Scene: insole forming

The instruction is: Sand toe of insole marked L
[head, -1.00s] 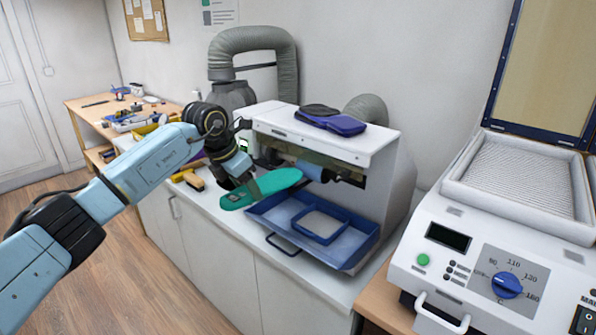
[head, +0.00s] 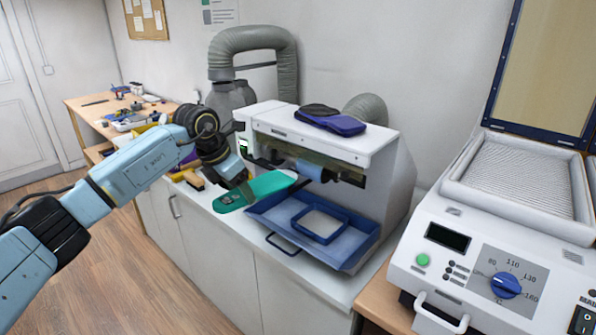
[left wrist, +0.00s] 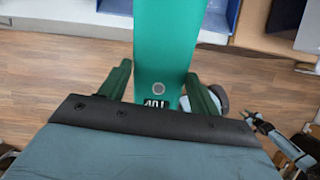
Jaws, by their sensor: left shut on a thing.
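The green insole (head: 262,190) is held by my left gripper (head: 242,194) in front of the white sanding machine (head: 330,135). Its far end points up and right, close to the blue-grey sanding roller (head: 309,169); I cannot tell whether they touch. In the left wrist view the green insole (left wrist: 165,50) lies between the two dark green fingers of the left gripper (left wrist: 160,88). A dark label with light characters (left wrist: 157,104) shows at its near end, partly hidden by the gripper. My right gripper is not clearly seen in the head view.
A blue tray (head: 350,258) with a handle sits below the roller. A dark blue item (head: 331,122) lies on the machine's top. A heating press (head: 500,262) with a dial stands at the right. Tools lie on the bench (head: 75,102) at the far left.

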